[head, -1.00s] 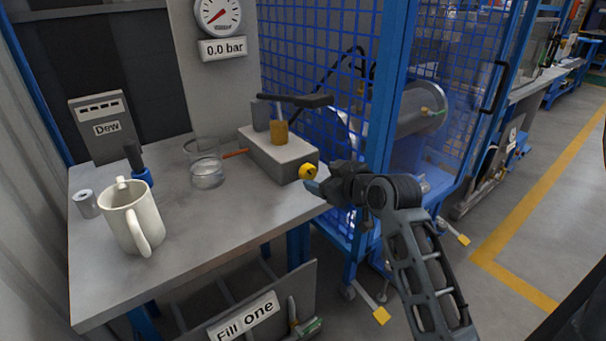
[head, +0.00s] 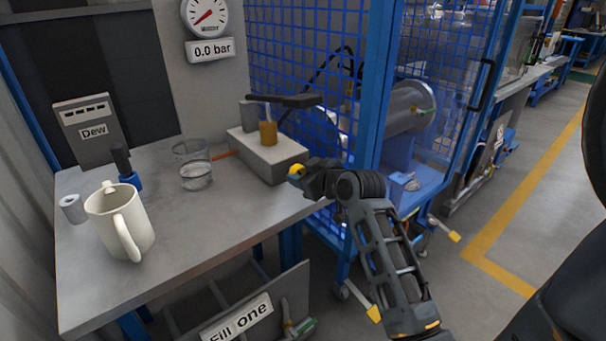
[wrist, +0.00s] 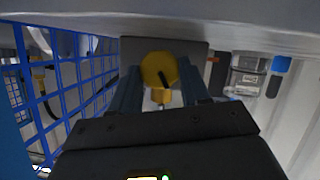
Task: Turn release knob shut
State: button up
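The yellow round release knob (head: 296,170) sits on the front end of the grey block (head: 262,158) on the bench. My gripper (head: 308,180) is right at the knob, coming from the right, and partly covers it in the head view. In the wrist view the knob (wrist: 158,68), with a dark mark on its face, lies between the two fingertips of my gripper (wrist: 160,76). The fingers are apart, one on each side, with narrow gaps visible; contact is not clear. The block carries a brass cylinder (head: 268,133) and a dark lever (head: 285,100).
A gauge (head: 205,15) reads 0.0 bar. A white mug (head: 120,222), a glass beaker (head: 193,167) and a box labelled Dew (head: 92,132) stand left on the bench (head: 190,235). A blue mesh cage (head: 325,70) stands close behind and right of my gripper.

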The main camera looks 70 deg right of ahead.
jog(key=c, duration=0.5)
jog(key=shift+c, duration=0.2)
jog(key=shift+d+r+m+t+y+p, duration=0.15)
jog(key=shift+m+t+y+p, duration=0.2)
jog(key=shift+m+p, duration=0.45)
jog(key=shift+s+d+m+t+y+p, duration=0.1)
jog(key=shift+m+t+y+p, duration=0.25)
jog(key=shift+m+y+p, duration=0.6)
jog(key=shift+m, duration=0.25)
jog(key=o, duration=1.1)
jog(key=shift+c, duration=0.2)
jog(key=shift+s, duration=0.15)
